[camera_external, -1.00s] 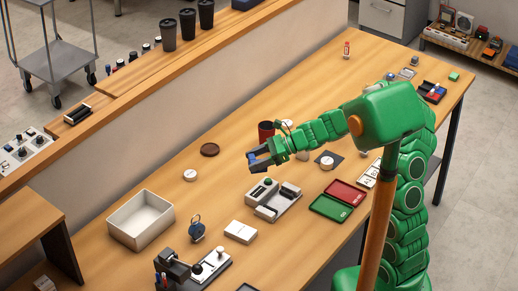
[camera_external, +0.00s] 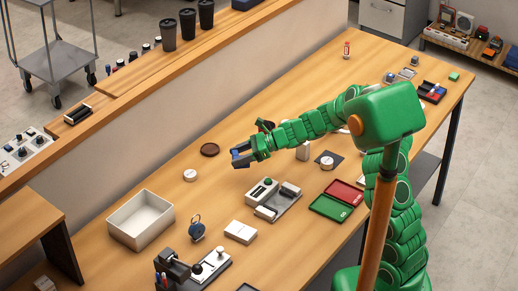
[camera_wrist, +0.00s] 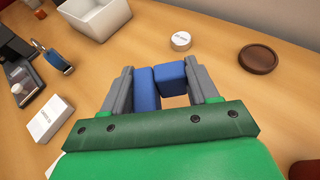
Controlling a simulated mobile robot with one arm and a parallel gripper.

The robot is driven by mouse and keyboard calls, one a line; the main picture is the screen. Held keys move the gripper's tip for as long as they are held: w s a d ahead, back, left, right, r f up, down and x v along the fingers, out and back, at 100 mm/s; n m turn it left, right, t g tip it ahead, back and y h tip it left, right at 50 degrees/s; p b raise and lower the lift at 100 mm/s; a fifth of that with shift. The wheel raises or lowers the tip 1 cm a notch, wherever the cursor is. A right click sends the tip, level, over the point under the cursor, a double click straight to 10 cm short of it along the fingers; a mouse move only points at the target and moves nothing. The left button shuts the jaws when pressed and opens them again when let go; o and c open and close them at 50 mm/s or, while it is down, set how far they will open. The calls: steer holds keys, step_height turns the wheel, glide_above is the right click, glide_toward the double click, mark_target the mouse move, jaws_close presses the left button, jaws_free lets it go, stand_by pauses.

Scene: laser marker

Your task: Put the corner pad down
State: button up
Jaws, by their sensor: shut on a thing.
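The corner pad appears as a blue, two-part piece (camera_wrist: 172,78) between the grey fingers of my gripper (camera_wrist: 159,80) in the wrist view. My gripper is shut on it. In the external view my gripper (camera_external: 241,156) holds the blue pad above the wooden table (camera_external: 160,182), left of the middle. A round white disc (camera_external: 190,175) lies to the lower left of the gripper, and a dark brown round coaster (camera_external: 209,150) lies to its upper left. The exact height of the pad over the table is hard to tell.
An open white box (camera_external: 140,219) stands at the lower left. A grey fixture (camera_external: 274,199) sits in front of the gripper. A white carton (camera_external: 240,231), a keyring fob (camera_external: 196,228) and red and green trays (camera_external: 330,207) lie nearby. The table around the disc and coaster is bare.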

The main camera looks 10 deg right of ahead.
glide_above(232, 177)
steer(key=shift+w+f, duration=0.1)
steer(key=shift+f, duration=3.85)
steer(key=shift+f, duration=0.1)
steer(key=o, duration=1)
steer(key=shift+v, duration=6.05)
